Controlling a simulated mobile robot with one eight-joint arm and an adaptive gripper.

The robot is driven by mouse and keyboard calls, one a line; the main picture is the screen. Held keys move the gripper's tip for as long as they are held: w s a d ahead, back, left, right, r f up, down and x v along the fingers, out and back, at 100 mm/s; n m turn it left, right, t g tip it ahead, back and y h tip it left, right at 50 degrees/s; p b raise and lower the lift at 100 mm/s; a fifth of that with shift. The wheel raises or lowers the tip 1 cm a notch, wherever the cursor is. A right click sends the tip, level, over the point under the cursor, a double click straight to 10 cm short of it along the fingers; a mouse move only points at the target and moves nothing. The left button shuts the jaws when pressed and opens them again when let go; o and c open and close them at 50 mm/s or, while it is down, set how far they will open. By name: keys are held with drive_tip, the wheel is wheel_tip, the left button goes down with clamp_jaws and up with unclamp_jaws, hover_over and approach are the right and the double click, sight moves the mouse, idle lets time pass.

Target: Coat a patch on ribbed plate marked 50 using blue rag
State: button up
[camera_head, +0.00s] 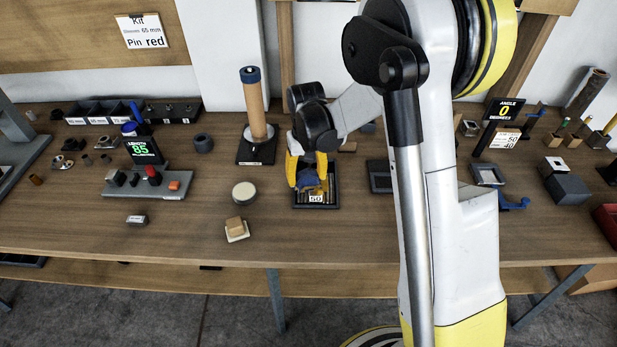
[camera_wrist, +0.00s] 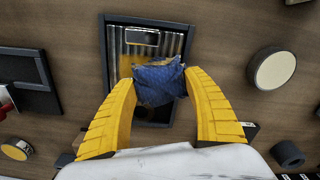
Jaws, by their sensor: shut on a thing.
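The blue rag (camera_wrist: 160,82) is pinched between the yellow fingers of my gripper (camera_wrist: 160,88) in the wrist view. The ribbed plate (camera_wrist: 176,44) lies beneath it in a dark frame, with a yellowish patch on its ribs beside the rag. I cannot tell whether the rag touches the plate. In the head view my gripper (camera_head: 308,177) is over the plate marked 50 (camera_head: 315,198), pointing down. The rag (camera_head: 309,180) shows only in part there, and the fingers hide much of the plate.
A round pale-topped tin (camera_head: 244,192) and a tan block on a light base (camera_head: 236,229) stand left of the plate. A post on a black base (camera_head: 256,153) stands behind left. A dark tray (camera_head: 381,176) lies to the right. Bare wood lies in front of the plate.

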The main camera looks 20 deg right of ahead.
drive_tip(key=shift+w+a, duration=0.15)
drive_tip(key=shift+a, duration=0.2)
drive_tip(key=shift+a+r+p, duration=0.15)
drive_tip(key=shift+r+p, duration=2.3)
drive_tip(key=shift+r, duration=1.6)
